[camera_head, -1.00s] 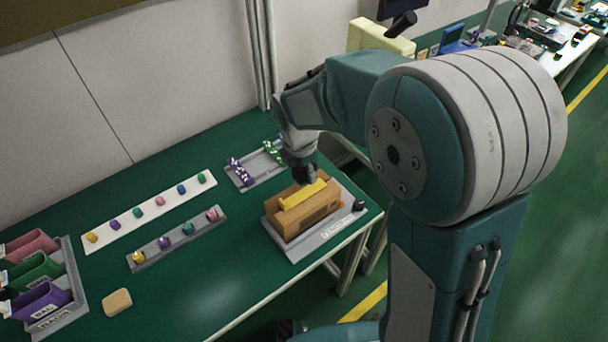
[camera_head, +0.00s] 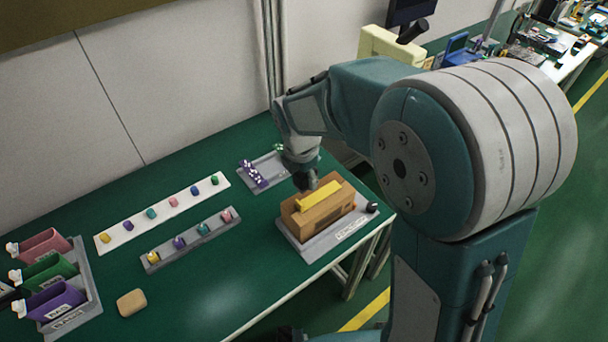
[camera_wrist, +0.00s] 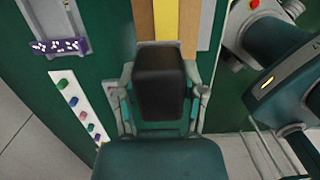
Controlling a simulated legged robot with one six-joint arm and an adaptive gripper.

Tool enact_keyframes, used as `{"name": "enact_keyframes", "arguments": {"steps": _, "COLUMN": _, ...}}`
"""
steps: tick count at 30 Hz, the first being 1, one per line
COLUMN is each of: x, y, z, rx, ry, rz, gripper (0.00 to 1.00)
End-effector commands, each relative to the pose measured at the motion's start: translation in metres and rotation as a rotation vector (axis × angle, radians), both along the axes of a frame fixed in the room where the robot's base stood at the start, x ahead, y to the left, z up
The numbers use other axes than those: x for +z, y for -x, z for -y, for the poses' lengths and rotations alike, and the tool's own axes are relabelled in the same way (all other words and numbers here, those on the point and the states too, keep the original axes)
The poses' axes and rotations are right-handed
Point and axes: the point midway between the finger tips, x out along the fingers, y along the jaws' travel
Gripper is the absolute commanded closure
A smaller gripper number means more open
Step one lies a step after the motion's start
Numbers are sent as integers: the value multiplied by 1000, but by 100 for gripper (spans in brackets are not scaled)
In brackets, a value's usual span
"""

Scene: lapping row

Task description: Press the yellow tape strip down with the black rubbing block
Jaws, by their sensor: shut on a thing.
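The yellow tape strip (camera_head: 318,195) lies along the top of a brown box (camera_head: 325,211), which stands on a grey tray (camera_head: 312,252). The strip also shows in the wrist view (camera_wrist: 166,22), running away from the block. My gripper (camera_head: 305,181) is at the far left end of the box in the head view. In the wrist view my gripper (camera_wrist: 160,95) is shut on the black rubbing block (camera_wrist: 160,75), one finger on each side. The block's front edge overlaps the near end of the strip in that view. Whether the block touches the strip is hidden.
A small black object (camera_head: 372,207) sits at the tray's right corner. A grey tray with a purple spotted piece (camera_head: 254,175) lies behind. White (camera_head: 128,232) and grey (camera_head: 214,234) racks of coloured pieces, several bins (camera_head: 55,300) and a tan block (camera_head: 131,302) are left. The front table middle is clear.

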Motion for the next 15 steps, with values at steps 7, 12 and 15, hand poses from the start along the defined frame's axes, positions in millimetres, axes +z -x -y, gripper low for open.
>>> {"name": "enact_keyframes", "arguments": {"steps": 7, "x": -11, "y": 0, "z": 1, "rx": -2, "ry": 1, "rz": 0, "gripper": 85}}
{"name": "enact_keyframes", "arguments": {"steps": 12, "x": -29, "y": 0, "z": -5, "rx": -1, "ry": 7, "rz": -1, "gripper": 85}}
{"name": "enact_keyframes", "arguments": {"steps": 15, "x": -40, "y": 0, "z": -5, "rx": -1, "ry": 8, "rz": -2, "gripper": 85}}
